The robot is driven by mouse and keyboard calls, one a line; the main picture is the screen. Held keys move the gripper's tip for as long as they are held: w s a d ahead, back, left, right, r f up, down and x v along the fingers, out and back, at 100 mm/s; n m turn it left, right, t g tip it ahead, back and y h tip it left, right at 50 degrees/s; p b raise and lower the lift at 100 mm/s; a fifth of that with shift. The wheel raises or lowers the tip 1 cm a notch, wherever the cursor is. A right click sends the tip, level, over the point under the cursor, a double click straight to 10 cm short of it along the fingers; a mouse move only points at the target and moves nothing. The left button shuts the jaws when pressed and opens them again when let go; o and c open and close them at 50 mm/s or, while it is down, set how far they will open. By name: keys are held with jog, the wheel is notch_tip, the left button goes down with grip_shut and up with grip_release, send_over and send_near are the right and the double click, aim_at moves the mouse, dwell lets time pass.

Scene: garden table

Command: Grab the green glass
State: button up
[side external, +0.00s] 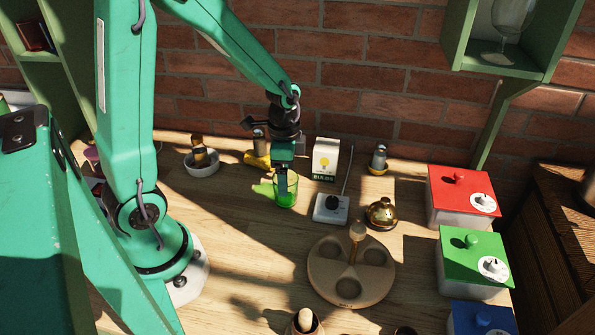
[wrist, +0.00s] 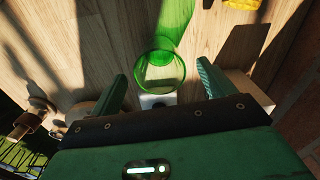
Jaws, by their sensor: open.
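The green glass (side external: 287,193) is see-through and stands upright on the wooden table. My gripper (side external: 283,178) points down at the glass, and its lower end overlaps the glass in the side view. In the wrist view, the round rim of the green glass (wrist: 160,72) lies between the two fingers of my gripper (wrist: 161,72), which are apart. Gaps show on both sides of the rim, and I see no contact. In the side view the gripper hides part of the glass.
A white switch box with a rod (side external: 331,208) stands close right of the glass. A bulb carton (side external: 326,158) and a yellow object (side external: 257,160) are behind it. A brass bell (side external: 381,213) and a round wooden holder (side external: 351,284) are farther right and in front.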

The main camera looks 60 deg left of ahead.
jog(key=shift+f, duration=1.95)
jog(key=c, duration=1.1)
